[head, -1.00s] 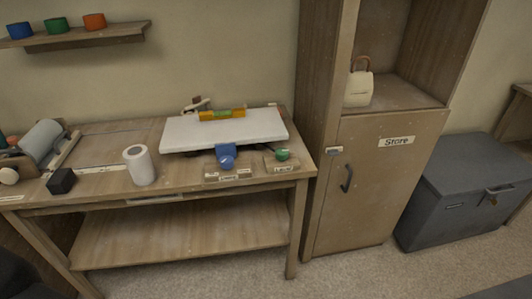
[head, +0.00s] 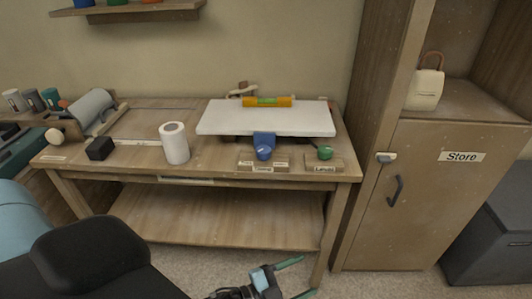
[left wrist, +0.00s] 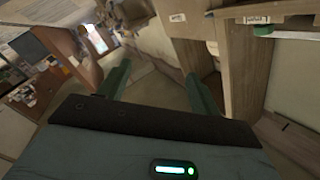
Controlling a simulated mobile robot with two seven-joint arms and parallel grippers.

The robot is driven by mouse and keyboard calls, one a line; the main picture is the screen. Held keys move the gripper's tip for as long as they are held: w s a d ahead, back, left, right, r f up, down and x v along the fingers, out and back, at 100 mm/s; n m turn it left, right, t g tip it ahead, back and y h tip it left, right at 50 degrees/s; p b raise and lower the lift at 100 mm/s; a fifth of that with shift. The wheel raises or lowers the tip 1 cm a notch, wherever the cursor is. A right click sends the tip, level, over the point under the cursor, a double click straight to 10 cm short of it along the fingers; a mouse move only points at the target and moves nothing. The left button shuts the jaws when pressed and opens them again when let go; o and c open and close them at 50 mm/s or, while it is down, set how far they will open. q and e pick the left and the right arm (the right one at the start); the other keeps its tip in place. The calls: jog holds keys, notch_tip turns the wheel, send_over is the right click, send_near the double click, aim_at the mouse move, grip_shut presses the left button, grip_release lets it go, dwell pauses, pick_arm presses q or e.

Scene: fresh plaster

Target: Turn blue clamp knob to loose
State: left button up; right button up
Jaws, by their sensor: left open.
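The blue clamp knob (head: 263,153) sits at the front of the workbench, just below a blue bracket (head: 264,138) at the front edge of a white board (head: 225,117). A small wooden block with labels (head: 262,168) is under the knob; its words are too small to read surely. My left gripper (head: 308,276) is at the bottom of the head view, in front of the bench and well apart from the knob. Its green fingers are spread and empty. They also show in the left wrist view (left wrist: 158,70), where the knob cannot be made out. My right gripper is not in view.
A green knob (head: 324,152) stands right of the blue one. An orange level (head: 267,101) lies on the board. A white roll (head: 174,143) and a black block (head: 100,149) stand to the left. The Store cabinet (head: 430,200) is right of the bench.

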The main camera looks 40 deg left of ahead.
pick_arm(q)
jog(key=w+d+r+m+g+h+b, duration=0.45)
jog(key=w+m+g+h, duration=0.3)
jog(key=m, duration=0.75)
jog(key=m+g+y+b, duration=0.4)
jog(key=m+y+b, duration=0.5)
jog(key=y, duration=0.7)
send_near(263, 149)
jog(key=f+m, duration=0.1)
jog(key=shift+x, duration=3.95)
jog(key=shift+w, duration=0.15)
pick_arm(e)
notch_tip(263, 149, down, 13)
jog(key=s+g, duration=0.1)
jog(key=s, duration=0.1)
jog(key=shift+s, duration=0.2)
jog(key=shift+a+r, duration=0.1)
